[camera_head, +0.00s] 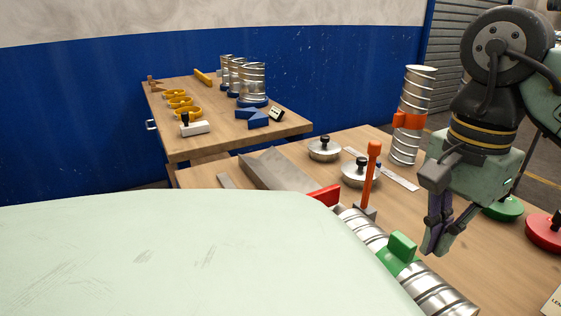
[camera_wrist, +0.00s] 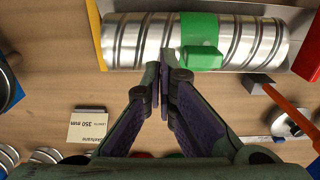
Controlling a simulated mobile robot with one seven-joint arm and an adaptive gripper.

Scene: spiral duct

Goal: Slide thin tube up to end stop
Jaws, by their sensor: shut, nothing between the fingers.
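A thin silver spiral tube (camera_head: 432,292) lies on its side, with a green collar (camera_head: 401,250) around it. In the wrist view the tube (camera_wrist: 142,42) runs across the top, with the green collar (camera_wrist: 199,42) near its middle. A red stop block (camera_head: 326,194) stands at the tube's far end; in the wrist view the red block (camera_wrist: 308,56) is close to the tube's right end. I cannot tell whether they touch. My gripper (camera_head: 434,250) is shut and empty beside the collar. In the wrist view its fingertips (camera_wrist: 165,72) point at the tube, just left of the collar's tab.
An orange-handled tool (camera_head: 370,177) stands by the tube's far part. An upright spiral tube with an orange band (camera_head: 412,117) and silver lids (camera_head: 361,172) stand behind. A label card (camera_wrist: 88,127) lies on the bench. My pale body hides the front left.

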